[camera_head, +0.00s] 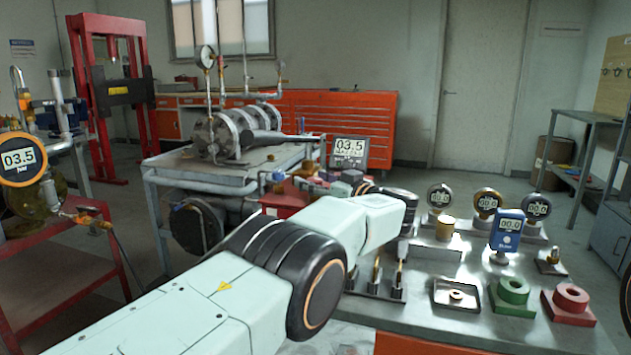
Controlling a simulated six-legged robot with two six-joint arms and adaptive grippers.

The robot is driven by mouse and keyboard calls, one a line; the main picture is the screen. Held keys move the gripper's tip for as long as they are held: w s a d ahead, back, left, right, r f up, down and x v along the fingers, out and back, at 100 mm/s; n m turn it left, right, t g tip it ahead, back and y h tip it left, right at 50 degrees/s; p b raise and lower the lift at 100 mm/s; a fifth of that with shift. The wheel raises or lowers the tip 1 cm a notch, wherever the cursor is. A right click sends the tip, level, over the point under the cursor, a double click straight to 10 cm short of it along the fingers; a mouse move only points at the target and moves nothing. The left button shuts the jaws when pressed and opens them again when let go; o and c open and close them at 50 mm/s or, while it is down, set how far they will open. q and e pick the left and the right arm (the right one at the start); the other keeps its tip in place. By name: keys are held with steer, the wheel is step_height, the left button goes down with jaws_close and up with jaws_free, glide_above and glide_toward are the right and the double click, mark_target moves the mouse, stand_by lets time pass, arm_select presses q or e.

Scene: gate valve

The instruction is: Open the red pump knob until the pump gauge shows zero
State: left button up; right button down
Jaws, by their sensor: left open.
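My left arm reaches in from the lower left across the middle. Its wrist ends above the near bench, and my left gripper (368,187) is open, small, dark and mostly hidden behind the wrist. A round orange-rimmed gauge (20,158) at the left edge reads 03.5 bar. A square display (349,150) behind the wrist also reads 03.5. I cannot tell which of these is the pump gauge. Small red parts (287,199) show behind my forearm, but I cannot make out the red pump knob among them.
The near metal bench (465,320) carries several small gauges, a blue gauge (507,231) reading 00.0, and a green (513,292) and a red ring block (570,299). A cart with a metal pump body (225,135) stands behind. A red press frame (110,90) stands at the back left.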

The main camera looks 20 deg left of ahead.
mark_target(315, 179)
arm_select(q)
step_height(315, 179, up, 10)
steer(key=shift+f, duration=0.1)
stand_by(0.4)
